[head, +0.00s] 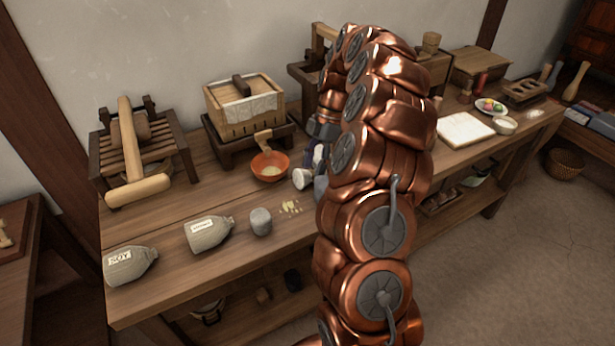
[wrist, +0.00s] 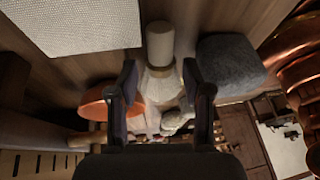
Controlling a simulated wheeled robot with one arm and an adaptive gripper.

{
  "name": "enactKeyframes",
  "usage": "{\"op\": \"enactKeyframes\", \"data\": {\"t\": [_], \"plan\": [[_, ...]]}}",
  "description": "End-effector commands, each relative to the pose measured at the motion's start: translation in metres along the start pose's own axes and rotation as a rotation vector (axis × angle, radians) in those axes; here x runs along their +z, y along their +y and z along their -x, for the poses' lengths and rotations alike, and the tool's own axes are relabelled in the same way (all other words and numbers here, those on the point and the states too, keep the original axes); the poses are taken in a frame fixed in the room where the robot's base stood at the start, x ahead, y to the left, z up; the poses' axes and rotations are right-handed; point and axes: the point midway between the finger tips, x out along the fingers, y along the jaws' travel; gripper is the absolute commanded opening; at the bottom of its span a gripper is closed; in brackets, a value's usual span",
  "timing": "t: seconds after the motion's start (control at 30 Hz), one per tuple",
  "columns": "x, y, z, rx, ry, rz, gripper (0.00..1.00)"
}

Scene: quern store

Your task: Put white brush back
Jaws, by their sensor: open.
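The white brush (wrist: 160,46) shows in the wrist view as a pale round end with a wider white part below it, between my fingers. In the head view a white piece that looks like the same brush (head: 302,178) is over or on the table, just right of the orange bowl. My gripper (wrist: 160,80) is open, with one dark finger on each side of the brush and gaps visible. In the head view my gripper (head: 318,152) is partly hidden by my copper arm. I cannot tell whether the brush rests on the table.
The orange bowl (head: 269,166) stands close left of my gripper. A dark grey block (wrist: 229,62) is close to the right finger. A grey cylinder (head: 261,222), yellow crumbs (head: 291,208) and two labelled bottles (head: 209,233) lie nearer the front. A wooden press box (head: 245,105) stands behind.

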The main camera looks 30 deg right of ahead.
Motion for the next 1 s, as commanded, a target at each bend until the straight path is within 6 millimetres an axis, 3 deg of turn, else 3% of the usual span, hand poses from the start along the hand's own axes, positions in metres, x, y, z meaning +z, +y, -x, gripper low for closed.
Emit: {"op": "enactKeyframes", "data": {"t": [0.2, 0.47, 0.9, 1.0], "plan": [[-0.001, -0.001, -0.021, -0.002, 0.002, 0.0, 0.49], [0.0, 0.0, -0.022, 0.001, 0.0, 0.0, 0.48], [-0.001, -0.001, -0.022, 0.0, 0.001, 0.0, 0.02], [-0.001, -0.001, -0.022, 0.0, 0.001, 0.0, 0.0]]}}
